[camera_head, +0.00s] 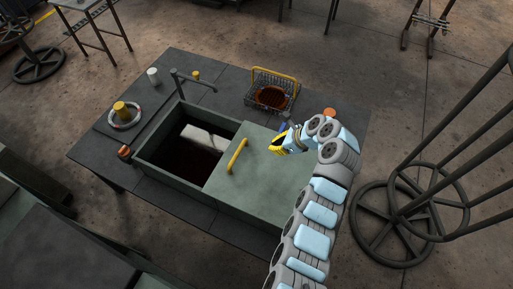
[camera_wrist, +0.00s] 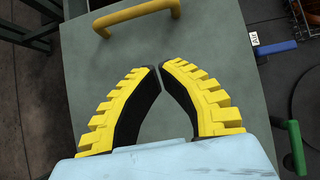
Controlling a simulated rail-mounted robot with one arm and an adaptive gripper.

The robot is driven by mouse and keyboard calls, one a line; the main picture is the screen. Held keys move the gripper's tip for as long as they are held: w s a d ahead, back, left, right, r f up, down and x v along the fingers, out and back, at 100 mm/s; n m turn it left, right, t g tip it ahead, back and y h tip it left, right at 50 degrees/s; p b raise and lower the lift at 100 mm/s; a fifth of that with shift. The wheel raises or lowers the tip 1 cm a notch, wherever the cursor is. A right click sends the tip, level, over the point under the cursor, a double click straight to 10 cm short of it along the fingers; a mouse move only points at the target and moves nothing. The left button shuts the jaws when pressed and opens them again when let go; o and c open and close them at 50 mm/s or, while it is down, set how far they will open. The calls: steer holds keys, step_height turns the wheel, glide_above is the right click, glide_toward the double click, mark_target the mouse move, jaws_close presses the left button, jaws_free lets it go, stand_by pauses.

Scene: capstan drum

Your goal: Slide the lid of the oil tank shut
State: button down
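The oil tank (camera_head: 152,158) is a green box set in the dark table, with its left part open and dark inside. Its flat green lid (camera_head: 262,180) covers the right part and carries a yellow bar handle (camera_head: 237,156) near its left edge. In the wrist view the handle (camera_wrist: 137,13) lies beyond my fingertips, apart from them, with the lid (camera_wrist: 150,105) below. My gripper (camera_head: 277,144) is above the lid, to the right of the handle. In the wrist view my gripper's (camera_wrist: 160,65) yellow-and-black fingers close together at the tips, with nothing between them.
A wire basket (camera_head: 284,97) with a yellow handle stands behind the lid. A tap (camera_head: 193,80) stands behind the tank. A blue lever (camera_wrist: 275,47) and a green curved piece (camera_wrist: 297,148) lie right of my gripper.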

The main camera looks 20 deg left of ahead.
steer(key=b, duration=0.3)
glide_toward(250, 154)
steer(key=x, duration=0.3)
steer(key=shift+a+r, duration=0.2)
steer(key=a, duration=0.3)
steer(key=shift+w+f, duration=0.15)
steer(key=shift+f, duration=0.25)
steer(key=shift+a+f+b, duration=0.1)
steer(key=shift+a+b, duration=0.3)
steer(key=shift+a, duration=0.15)
steer(key=shift+w, duration=0.1)
